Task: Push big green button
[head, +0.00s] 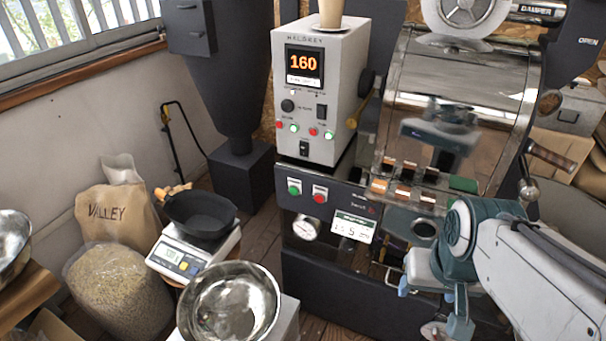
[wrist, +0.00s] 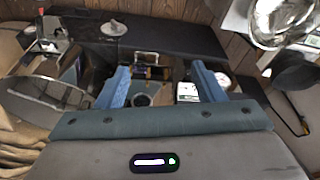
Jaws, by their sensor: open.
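The big green button (head: 294,188) is on a white plate on the dark front panel of the roaster (head: 335,270), below the white control box. A red button (head: 320,195) sits just to its right. In the head view my gripper (head: 430,306) is low at the right, in front of the roaster and well apart from the green button. In the wrist view my gripper (wrist: 158,86) shows two blue fingers spread wide with nothing held between them. I cannot make out the green button in the wrist view.
The control box (head: 320,95) shows 160 and has smaller green and red lights. A gauge (head: 306,228) and a card (head: 352,228) are below the buttons. A steel bowl (head: 228,303), a scale (head: 190,250) with a black pan (head: 200,213), and bean sacks stand at left.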

